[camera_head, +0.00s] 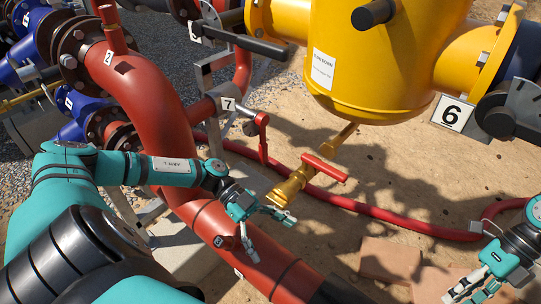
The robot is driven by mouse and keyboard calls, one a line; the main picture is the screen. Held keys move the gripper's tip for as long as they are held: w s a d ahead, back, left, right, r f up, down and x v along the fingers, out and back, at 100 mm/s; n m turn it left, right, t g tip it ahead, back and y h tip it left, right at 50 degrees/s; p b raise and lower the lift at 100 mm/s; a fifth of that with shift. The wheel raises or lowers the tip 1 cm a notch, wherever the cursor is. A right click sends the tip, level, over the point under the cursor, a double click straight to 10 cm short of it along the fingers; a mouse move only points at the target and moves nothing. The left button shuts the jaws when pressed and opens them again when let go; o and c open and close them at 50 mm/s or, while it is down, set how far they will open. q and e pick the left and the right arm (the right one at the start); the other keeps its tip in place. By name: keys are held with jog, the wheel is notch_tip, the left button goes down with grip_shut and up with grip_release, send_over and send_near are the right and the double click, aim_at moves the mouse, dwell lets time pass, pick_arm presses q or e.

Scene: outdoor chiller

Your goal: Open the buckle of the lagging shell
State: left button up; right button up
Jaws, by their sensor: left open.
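The likely lagging shell is a red cylindrical section (268,262) on the lower red pipe, with dark seams across it. A small dark tag (219,241) sits on its left side. I cannot make out the buckle clearly; it may be partly behind my gripper. My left gripper (270,235) is open at the upper side of this section, one finger over the pipe and the other out to the right. I cannot tell whether it touches. My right gripper (466,296) is at the lower right, fingers apart, away from the pipe, with nothing visible in it.
A yellow strainer body (370,60) hangs above, with a brass drain valve with red handle (325,168) right of my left gripper. A red lever (262,140) is near plate 7 (228,104). A red hose (400,226) crosses the sand. Bricks (390,260) lie lower right.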

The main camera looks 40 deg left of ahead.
aim_at(323, 290)
pick_arm(q)
jog(key=x, duration=1.6)
jog(key=shift+d, duration=0.35)
jog(key=shift+c, duration=0.3)
